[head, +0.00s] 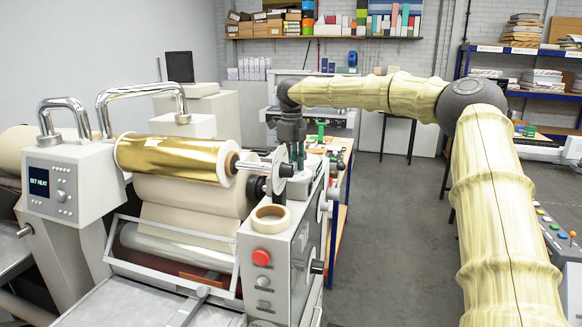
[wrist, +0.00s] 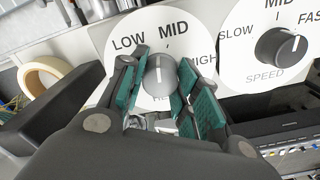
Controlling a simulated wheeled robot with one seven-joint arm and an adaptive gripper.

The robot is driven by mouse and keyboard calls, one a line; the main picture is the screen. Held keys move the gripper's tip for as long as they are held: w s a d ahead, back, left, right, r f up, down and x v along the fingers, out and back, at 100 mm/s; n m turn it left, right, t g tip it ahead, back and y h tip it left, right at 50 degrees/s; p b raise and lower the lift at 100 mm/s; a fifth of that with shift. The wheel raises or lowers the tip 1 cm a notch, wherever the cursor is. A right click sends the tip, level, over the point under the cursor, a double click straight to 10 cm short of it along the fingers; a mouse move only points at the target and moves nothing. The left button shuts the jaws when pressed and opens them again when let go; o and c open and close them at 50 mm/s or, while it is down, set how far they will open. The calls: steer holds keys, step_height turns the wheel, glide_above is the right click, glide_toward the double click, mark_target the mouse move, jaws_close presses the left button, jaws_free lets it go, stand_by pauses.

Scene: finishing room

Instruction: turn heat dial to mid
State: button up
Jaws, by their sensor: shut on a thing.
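The heat dial (wrist: 116,62) is a white round plate marked LOW, MID and HIGH, with a grey knob (wrist: 159,76) at its centre. My gripper (wrist: 163,72) is shut on the knob, with a teal pad on each side. The knob's white line points upward in the wrist view, close to the MID side; the exact alignment with the MID tick is hard to tell. The fingers hide part of the plate's lower edge and lettering. In the head view my gripper (head: 297,152) points down onto the top of the laminating machine's right housing (head: 275,238).
A speed dial (wrist: 283,50) with a black knob sits right beside the heat dial. A tape roll (head: 270,217) lies on the housing near a red button (head: 261,257). A gold foil roll (head: 175,155) is to the left. The floor (head: 390,230) at right is open.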

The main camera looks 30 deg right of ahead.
steer(key=shift+s+f+m+b, duration=0.15)
steer(key=shift+m+b, duration=0.1)
steer(key=shift+m, duration=0.75)
steer(key=shift+w+f+m+b, duration=0.15)
steer(key=shift+m+b, duration=0.1)
steer(key=shift+m, duration=0.75)
steer(key=shift+s, duration=0.1)
steer(key=o, duration=1.1)
steer(key=shift+r, duration=0.1)
steer(key=shift+c, duration=0.2)
steer(key=shift+d, duration=0.1)
steer(key=shift+r, duration=0.1)
step_height(320, 180, up, 12)
